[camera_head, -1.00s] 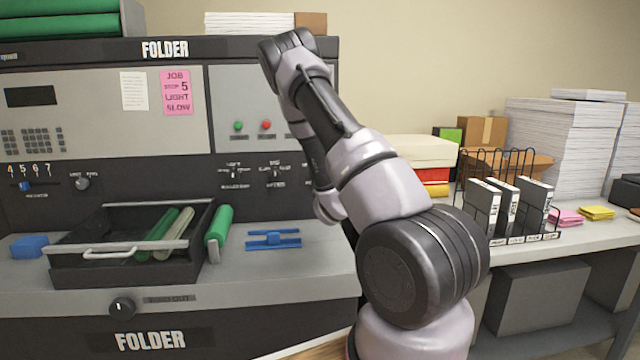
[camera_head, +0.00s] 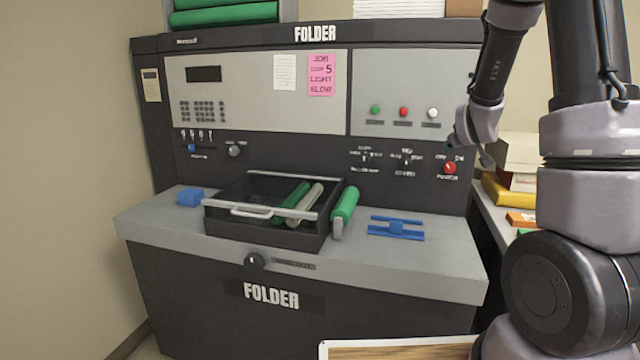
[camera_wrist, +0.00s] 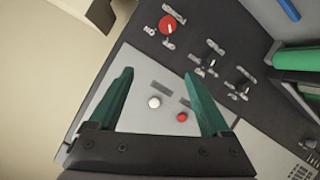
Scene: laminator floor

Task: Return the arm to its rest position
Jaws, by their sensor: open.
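My arm (camera_head: 588,190) stands raised at the right side of the head view, bent at the elbow. Its upper part runs out of the top of the picture, and its forearm hangs in front of the right end of the folder machine (camera_head: 300,230). The fingers are not clear in the head view. In the wrist view my gripper (camera_wrist: 165,98) is open, its two green fingers apart with nothing between them. Past the fingers are the folder's panel, a white button (camera_wrist: 154,102) and a red button (camera_wrist: 182,117). The gripper touches nothing that I can see.
A black tray (camera_head: 262,238) with green and pale rollers sits on the folder's ledge. A green roller (camera_head: 345,205), a blue bracket (camera_head: 396,229) and a blue block (camera_head: 190,197) lie beside it. A side table with papers (camera_head: 515,152) is behind my arm.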

